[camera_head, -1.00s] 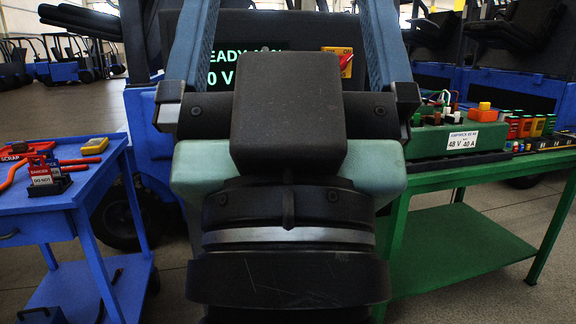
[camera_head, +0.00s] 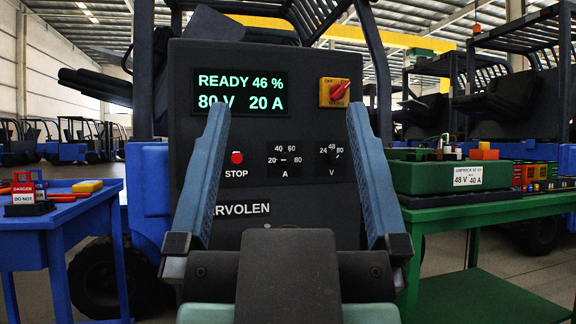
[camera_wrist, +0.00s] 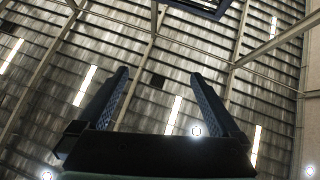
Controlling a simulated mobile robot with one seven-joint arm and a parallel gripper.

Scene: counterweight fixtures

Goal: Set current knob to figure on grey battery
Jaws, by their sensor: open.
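The charger panel (camera_head: 330,100) is dark and upright, and its display (camera_head: 240,91) reads READY 46 %, 80 V 20 A. The current knob (camera_head: 284,160), marked A with 20, 40, 60 and 80 around it, is below the display; its pointer is too small to read surely. A green battery case (camera_head: 410,178) at right bears a label (camera_head: 467,176) reading 48 V 40 A; no plainly grey battery shows. My gripper (camera_head: 288,120) is open and empty, its blue fingers pointing up on either side of the knobs in the picture. The wrist view shows the fingers (camera_wrist: 160,76) against the ceiling.
The panel also has a red STOP button (camera_head: 237,157), a voltage knob (camera_head: 333,158) marked V, and a red switch on yellow (camera_head: 338,92). A blue cart (camera_head: 80,220) with tags stands left, a green bench (camera_head: 490,205) right. Forklifts stand behind.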

